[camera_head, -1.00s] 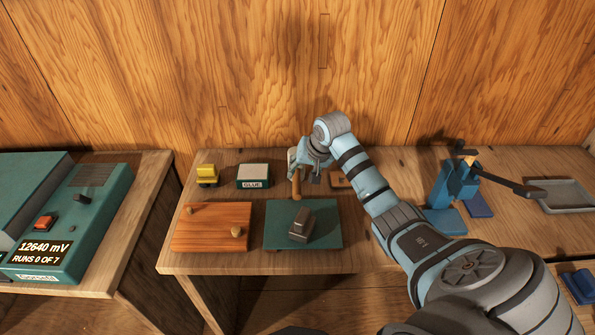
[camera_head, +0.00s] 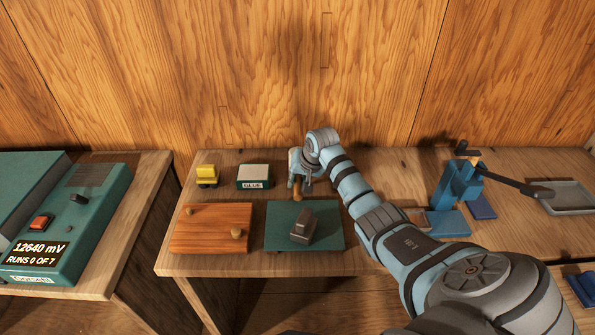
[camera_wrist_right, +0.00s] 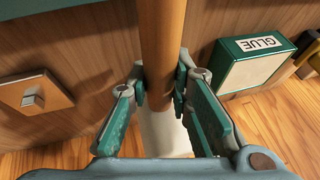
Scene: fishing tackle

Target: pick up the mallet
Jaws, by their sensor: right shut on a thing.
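The mallet has a brown wooden handle (camera_head: 297,194) that shows below my right gripper (camera_head: 302,178) at the back middle of the bench. In the wrist view the handle (camera_wrist_right: 162,40) runs between the two teal finger pads of my right gripper (camera_wrist_right: 163,88), which is shut on it. A pale cylindrical part (camera_wrist_right: 165,138), apparently the mallet's head, shows past the fingers. In the head view the gripper hides the head. I cannot tell whether the mallet touches the bench. My left gripper is out of view.
A glue box (camera_head: 254,177) and a yellow item (camera_head: 207,175) stand left of the gripper. In front lie an orange-brown board (camera_head: 205,240) with knobs and a green mat (camera_head: 275,240) bearing a dark metal block (camera_head: 302,225). A blue device (camera_head: 458,185) stands right.

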